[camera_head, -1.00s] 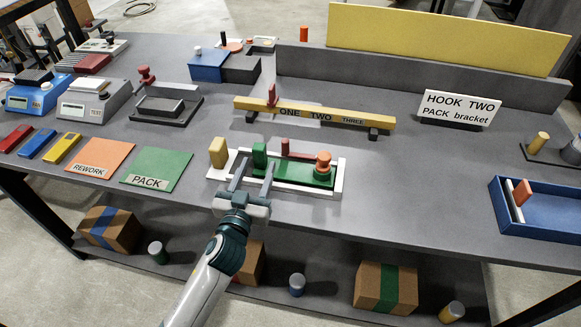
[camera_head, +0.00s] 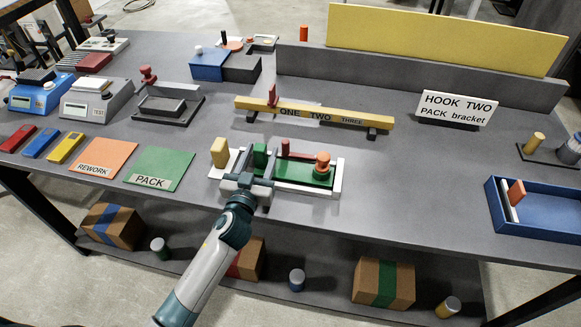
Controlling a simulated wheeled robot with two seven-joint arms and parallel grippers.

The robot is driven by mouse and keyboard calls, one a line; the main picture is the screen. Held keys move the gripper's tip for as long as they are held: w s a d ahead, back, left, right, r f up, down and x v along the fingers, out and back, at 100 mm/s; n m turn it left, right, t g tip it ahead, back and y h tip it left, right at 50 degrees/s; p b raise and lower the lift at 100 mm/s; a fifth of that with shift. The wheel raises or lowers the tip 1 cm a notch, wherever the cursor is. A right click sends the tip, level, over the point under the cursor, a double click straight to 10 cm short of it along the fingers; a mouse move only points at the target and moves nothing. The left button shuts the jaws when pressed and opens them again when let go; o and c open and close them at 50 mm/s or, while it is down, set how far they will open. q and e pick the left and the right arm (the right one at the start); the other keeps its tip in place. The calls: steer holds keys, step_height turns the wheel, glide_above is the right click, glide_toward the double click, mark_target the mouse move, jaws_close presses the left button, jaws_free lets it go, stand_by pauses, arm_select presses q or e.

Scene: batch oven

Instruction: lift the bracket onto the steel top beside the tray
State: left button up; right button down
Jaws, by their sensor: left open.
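A white tray (camera_head: 338,178) on the near edge of the grey bench top (camera_head: 400,195) holds a green base plate (camera_head: 308,178) with a green upright block (camera_head: 260,157). I cannot tell for sure which part is the bracket. My left gripper (camera_head: 260,163) is open, its fingers reaching to either side of the green upright block. Contact cannot be made out, and the gripper hides the tray's near left part. My right gripper is not in view.
A yellow block (camera_head: 219,152) stands close at the left. A yellow rail (camera_head: 340,117) marked ONE TWO THREE lies behind. The green PACK mat (camera_head: 160,165) and orange REWORK mat (camera_head: 105,157) are left; a blue bin (camera_head: 545,218) is right. Bench between tray and bin is clear.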

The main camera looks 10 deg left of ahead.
mark_target(261, 147)
arm_select(q)
jaws_close()
steer(key=shift+r, duration=0.1)
steer(key=shift+r, duration=0.5)
steer(key=r, duration=0.3)
steer(key=shift+s+d+r+b, duration=0.1)
steer(key=shift+d+r+b, duration=0.1)
steer(key=shift+b, duration=0.15)
steer(key=s+d+r+b, duration=0.2)
steer(key=s+d+r, duration=0.4)
steer(key=d, duration=0.3)
steer(key=shift+d+r, duration=0.2)
steer(key=shift+r, duration=0.05)
